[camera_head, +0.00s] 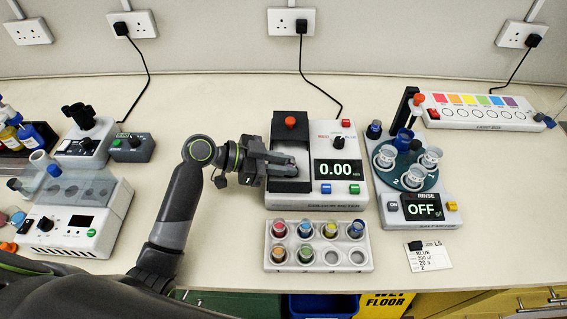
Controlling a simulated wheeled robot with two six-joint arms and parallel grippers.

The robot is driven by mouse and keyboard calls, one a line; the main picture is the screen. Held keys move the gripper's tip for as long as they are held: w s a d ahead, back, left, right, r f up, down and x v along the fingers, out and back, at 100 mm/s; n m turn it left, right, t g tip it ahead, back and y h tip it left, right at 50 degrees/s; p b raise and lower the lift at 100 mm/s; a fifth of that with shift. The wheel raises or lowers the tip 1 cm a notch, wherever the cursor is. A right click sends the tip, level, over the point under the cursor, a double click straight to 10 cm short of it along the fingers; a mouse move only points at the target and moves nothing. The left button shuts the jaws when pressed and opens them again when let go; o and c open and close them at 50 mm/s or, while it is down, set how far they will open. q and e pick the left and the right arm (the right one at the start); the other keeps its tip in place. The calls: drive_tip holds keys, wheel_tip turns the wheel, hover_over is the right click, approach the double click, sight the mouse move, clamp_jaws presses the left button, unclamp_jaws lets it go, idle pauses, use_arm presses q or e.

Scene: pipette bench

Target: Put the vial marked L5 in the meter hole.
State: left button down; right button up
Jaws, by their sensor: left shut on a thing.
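The colour meter (316,206) stands mid-bench with its display at 0.00. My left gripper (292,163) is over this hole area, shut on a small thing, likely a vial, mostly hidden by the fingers. I cannot tell how deep it sits or read its mark. The white rack (318,268) in front holds several vials with coloured tops, and some of its holes are empty. My right gripper is not in view.
A rinse unit (422,212) with a round carousel of white cups stands right of the meter, its display reading OFF. A card (430,257) marked L5 and BLUE lies in front. A light box (480,112) is behind. White devices (72,220) stand left. Bench at right front is clear.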

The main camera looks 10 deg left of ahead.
use_arm(q)
drive_tip(key=c, duration=1.3)
unclamp_jaws()
drive_tip(key=shift+f, duration=0.1)
drive_tip(key=shift+o, duration=0.2)
drive_tip(key=shift+r+p, duration=0.4)
drive_tip(key=shift+p, duration=0.05)
drive_tip(key=p+v, duration=0.1)
drive_tip(key=v, duration=1.1)
drive_tip(key=shift+p, duration=0.35)
drive_tip(key=shift+f, duration=0.1)
